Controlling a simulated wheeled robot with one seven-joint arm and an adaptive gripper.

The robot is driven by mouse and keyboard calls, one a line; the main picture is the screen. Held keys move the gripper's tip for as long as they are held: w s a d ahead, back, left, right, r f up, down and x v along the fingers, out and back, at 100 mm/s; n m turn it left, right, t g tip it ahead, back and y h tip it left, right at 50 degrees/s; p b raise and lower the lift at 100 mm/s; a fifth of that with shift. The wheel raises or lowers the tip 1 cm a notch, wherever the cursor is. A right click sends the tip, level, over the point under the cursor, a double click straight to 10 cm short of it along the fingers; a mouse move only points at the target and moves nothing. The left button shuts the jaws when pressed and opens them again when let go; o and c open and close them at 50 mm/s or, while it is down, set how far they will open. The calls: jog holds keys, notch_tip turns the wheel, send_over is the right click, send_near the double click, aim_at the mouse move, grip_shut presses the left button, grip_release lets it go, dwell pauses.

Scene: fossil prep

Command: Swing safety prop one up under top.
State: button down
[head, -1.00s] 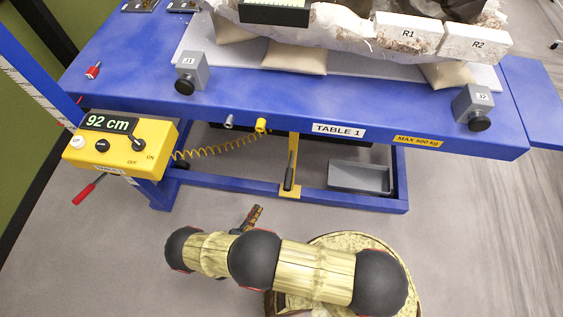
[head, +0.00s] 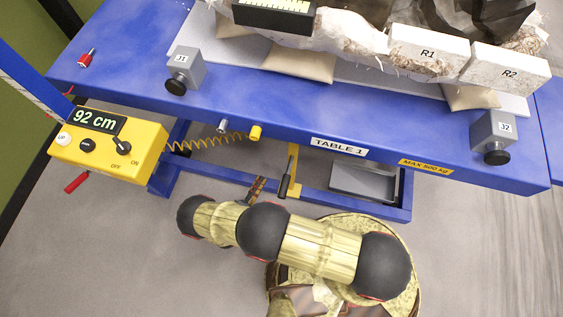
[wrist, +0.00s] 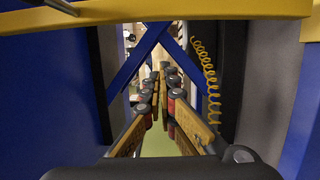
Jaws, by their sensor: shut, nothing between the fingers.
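A yellow bar (head: 293,155) with a black handle (head: 285,184) stands under the front edge of the blue table (head: 250,115) in the head view, reaching down to the lower rail; I take it for the safety prop, but no number on it is readable. My gripper (head: 258,186) is just left of the handle near the lower rail, apparently apart from it. In the wrist view my gripper (wrist: 165,95) is shut and empty, its fingers pointing towards crossed blue struts (wrist: 145,55). A yellow bar (wrist: 150,17) crosses the top of that view.
A yellow control box (head: 108,143) reading 92 cm hangs at the left; its coiled cable (head: 205,143) runs along the table front. A grey tray (head: 362,181) rests right of the prop. Grey blocks J1 (head: 186,69) and J2 (head: 493,136) sit on the table edge. Open floor lies in front.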

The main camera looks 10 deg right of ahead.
jog(key=w+d+b, duration=0.3)
jog(key=w+d, duration=0.4)
jog(key=d, duration=0.2)
jog(key=shift+d, duration=0.25)
jog(key=shift+s, duration=0.1)
dwell(0.3)
